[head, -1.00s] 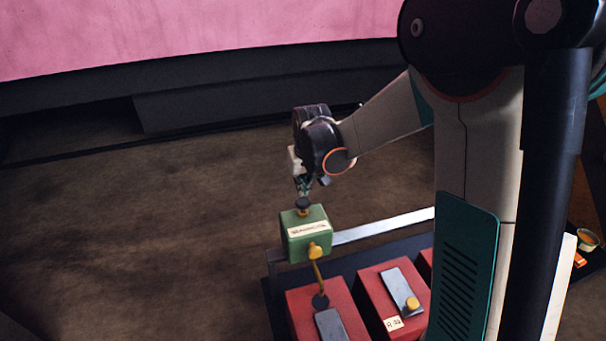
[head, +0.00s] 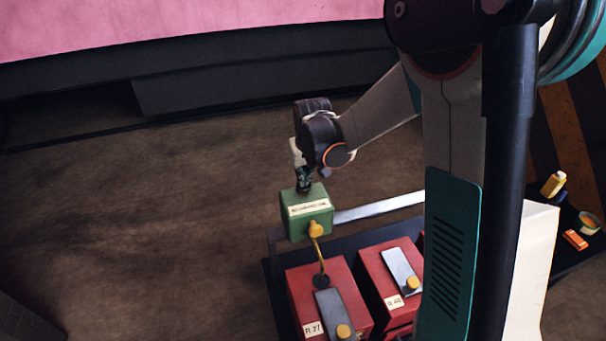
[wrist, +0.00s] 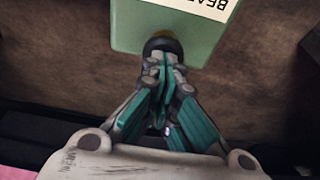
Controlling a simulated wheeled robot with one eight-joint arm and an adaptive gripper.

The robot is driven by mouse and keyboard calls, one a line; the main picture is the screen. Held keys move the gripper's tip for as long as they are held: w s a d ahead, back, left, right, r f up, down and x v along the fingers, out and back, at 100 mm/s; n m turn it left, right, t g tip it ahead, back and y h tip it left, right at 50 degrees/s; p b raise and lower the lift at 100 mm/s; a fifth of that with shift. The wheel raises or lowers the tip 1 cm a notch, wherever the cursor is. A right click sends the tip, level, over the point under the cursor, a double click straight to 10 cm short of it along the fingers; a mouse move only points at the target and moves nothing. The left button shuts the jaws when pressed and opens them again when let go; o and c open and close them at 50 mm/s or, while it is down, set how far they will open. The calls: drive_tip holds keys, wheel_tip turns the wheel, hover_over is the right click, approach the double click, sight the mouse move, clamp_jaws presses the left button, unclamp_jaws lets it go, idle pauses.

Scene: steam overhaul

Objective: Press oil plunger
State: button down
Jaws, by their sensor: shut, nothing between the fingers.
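The green oiler box (head: 307,222), with a white label on its front, stands at the middle of the head view. Its dark round plunger knob (wrist: 163,45) is on top, partly hidden by my fingers in the wrist view. My gripper (head: 304,186) is directly above the box, pointing down. In the wrist view its fingers (wrist: 162,62) are together and empty, with the tips at the knob and seeming to touch it. In the head view the knob is hard to separate from the dark fingertips and sits close to the box top.
A yellow fitting (head: 316,229) on the box front has a thin pipe running down to red boxes with grey plates (head: 334,314). Small items, including a yellow bottle (head: 554,184), lie at the right. Open floor is at the left.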

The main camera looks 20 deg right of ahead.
sight(306, 190)
drive_tip(key=shift+f, duration=0.1)
idle(0.3)
drive_tip(key=shift+r+p, duration=0.35)
drive_tip(key=w+p+v, duration=0.1)
drive_tip(key=p+v, duration=0.1)
drive_tip(key=v, duration=1.1)
drive_tip(key=shift+r, duration=0.2)
idle(0.6)
wheel_tip(306, 190, up, 3)
drive_tip(key=shift+w+f+p, duration=0.1)
drive_tip(key=shift+p, duration=0.25)
drive_tip(key=shift+d+f, duration=0.1)
